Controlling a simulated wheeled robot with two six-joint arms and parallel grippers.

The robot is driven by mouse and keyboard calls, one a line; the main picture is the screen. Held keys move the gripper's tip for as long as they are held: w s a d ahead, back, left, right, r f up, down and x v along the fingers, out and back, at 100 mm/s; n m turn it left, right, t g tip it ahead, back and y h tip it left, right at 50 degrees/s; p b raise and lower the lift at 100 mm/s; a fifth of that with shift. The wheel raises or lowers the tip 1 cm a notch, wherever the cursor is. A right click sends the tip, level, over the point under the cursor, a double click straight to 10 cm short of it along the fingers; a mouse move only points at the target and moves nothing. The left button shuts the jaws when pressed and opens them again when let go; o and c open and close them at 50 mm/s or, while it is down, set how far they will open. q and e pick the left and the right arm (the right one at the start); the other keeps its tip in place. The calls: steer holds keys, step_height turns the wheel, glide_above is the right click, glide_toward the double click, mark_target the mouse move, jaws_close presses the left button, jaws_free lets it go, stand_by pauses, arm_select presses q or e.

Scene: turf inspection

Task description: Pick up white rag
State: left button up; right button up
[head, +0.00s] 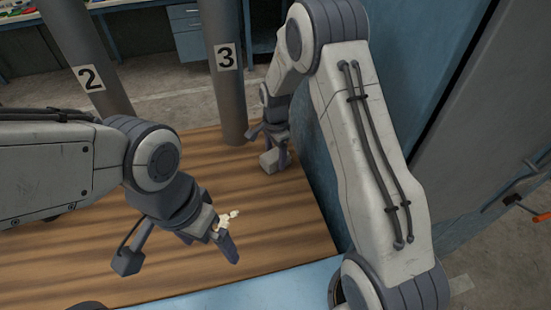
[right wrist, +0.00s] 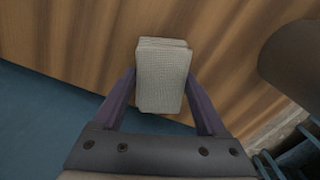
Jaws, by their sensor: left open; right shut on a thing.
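The white rag (right wrist: 162,78) is a folded, off-white block of woven cloth. In the right wrist view it sits between the two fingers of my right gripper (right wrist: 161,93), which is shut on it. In the head view the rag (head: 268,162) shows under my right gripper (head: 271,146), at the far right part of the wooden top, by the blue wall. I cannot tell whether it touches the top. My left gripper (head: 180,252) is open over the near part of the wooden top, with its fingers wide apart.
The wooden top (head: 290,225) is mostly clear. A small cream object (head: 229,217) shows beside a left finger. Grey posts marked 2 (head: 88,60) and 3 (head: 222,80) stand at the back, post 3 close to my right gripper. A blue wall (head: 315,185) bounds the right side.

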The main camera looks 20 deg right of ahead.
mark_target(275, 154)
step_height(275, 154, up, 10)
steer(key=shift+r+b, duration=0.1)
steer(key=shift+b, duration=0.2)
